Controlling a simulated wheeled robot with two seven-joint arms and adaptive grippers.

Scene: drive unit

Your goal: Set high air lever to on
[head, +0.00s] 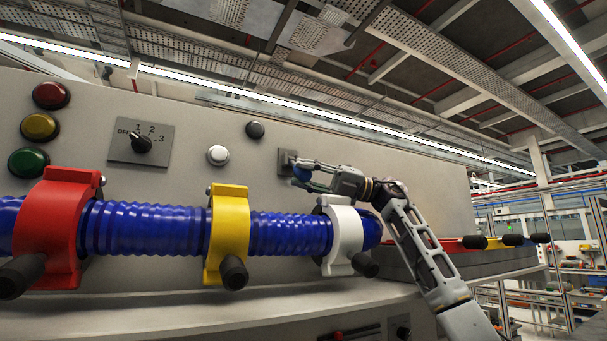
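My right gripper (300,171) is at the grey panel face, in front of a small dark square plate (284,157). Its fingertips overlap the plate's right side and hide what is mounted there. A blue patch shows at the fingertips, and I cannot tell whether they touch or grip anything. No label naming a high air lever is readable. My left gripper is out of view.
A blue ribbed hose (150,229) runs below, with red (52,228), yellow (229,232) and white (343,238) clamps bearing black handles. A rotary switch (141,144) and several round buttons are on the panel's left. Black-knobbed levers (475,242) stand at right.

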